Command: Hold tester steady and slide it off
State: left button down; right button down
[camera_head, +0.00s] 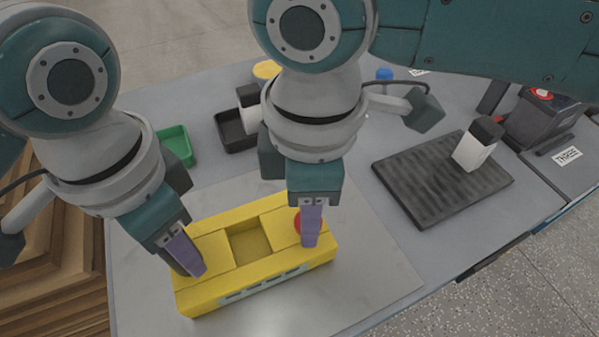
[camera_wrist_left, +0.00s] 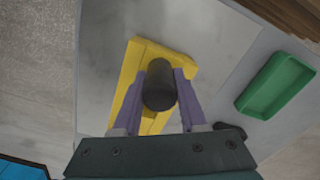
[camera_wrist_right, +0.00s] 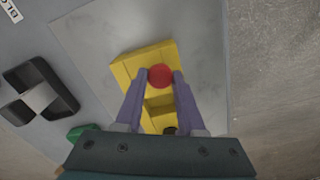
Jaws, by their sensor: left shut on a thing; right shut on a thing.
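The yellow tester (camera_head: 235,245) lies on a light grey sheet, with a sunken section in its middle. My left gripper (camera_head: 190,262) is at its left end, shut on a dark round knob (camera_wrist_left: 159,86), which shows between the fingers in the left wrist view. My right gripper (camera_head: 311,238) is at its right end, shut on a red round knob (camera_head: 299,222). The red knob also shows between the fingertips in the right wrist view (camera_wrist_right: 160,76). The left fingers hide the dark knob in the head view.
A green tray (camera_head: 187,156) and a black tray (camera_head: 230,143) stand behind the tester. To the right lies a dark ribbed mat (camera_head: 425,190) bearing a white block with a black top (camera_head: 470,152). The light sheet (camera_head: 370,260) is bare right of the tester.

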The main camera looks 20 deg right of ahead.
dwell(0.9)
jog(key=shift+w+a, duration=0.15)
jog(key=shift+w, duration=1)
jog(key=shift+w+a, duration=0.15)
jog(key=shift+w, duration=0.95)
jog(key=c, duration=0.5)
grip_release()
notch_tip(320, 180, up, 12)
